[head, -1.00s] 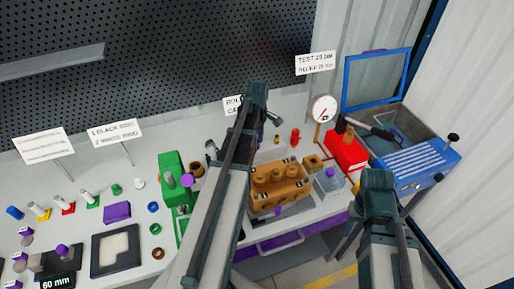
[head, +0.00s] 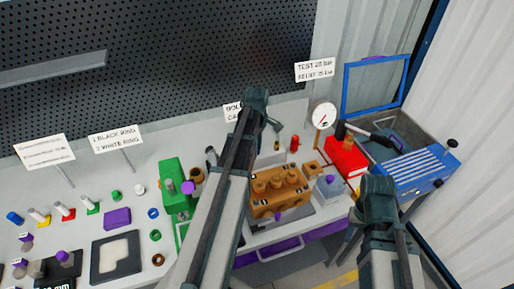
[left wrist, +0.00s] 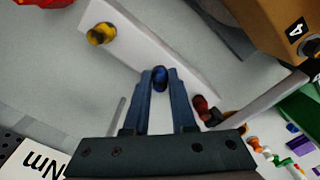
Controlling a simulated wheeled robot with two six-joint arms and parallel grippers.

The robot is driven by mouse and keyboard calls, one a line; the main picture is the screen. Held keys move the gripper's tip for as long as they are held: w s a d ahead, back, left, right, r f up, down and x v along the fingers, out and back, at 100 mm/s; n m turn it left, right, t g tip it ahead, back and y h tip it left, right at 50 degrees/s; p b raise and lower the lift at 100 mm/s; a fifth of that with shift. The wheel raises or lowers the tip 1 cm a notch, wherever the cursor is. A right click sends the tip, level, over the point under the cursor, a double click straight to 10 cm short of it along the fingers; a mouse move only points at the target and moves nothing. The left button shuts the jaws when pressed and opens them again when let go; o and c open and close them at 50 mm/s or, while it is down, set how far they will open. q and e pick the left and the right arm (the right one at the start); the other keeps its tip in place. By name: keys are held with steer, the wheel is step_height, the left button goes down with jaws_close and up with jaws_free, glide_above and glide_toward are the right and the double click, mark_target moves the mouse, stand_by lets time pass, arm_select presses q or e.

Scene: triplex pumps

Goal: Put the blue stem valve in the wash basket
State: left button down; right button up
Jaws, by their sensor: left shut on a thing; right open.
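My left gripper (head: 268,122) is over the back of the bench, behind the orange pump block. In the left wrist view its fingers (left wrist: 161,82) are shut on the blue stem valve (left wrist: 160,76), whose rounded blue end shows between the tips. The valve is over a white strip; I cannot tell whether it still sits in it. The valve is hidden in the head view. My right gripper (head: 378,186) is open and empty at the front right. A grey wash tank (head: 428,122) with a raised blue-framed lid (head: 347,88) stands at the right; I cannot clearly make out the basket.
A yellow part (left wrist: 100,34) and a red part (left wrist: 203,107) flank the valve. A blue ribbed panel (head: 420,168) fronts the tank.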

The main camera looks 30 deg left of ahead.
arm_select(q)
step_height(320, 180, up, 10)
steer(key=p, duration=0.9)
steer(key=shift+f, duration=0.2)
steer(key=shift+f, duration=0.1)
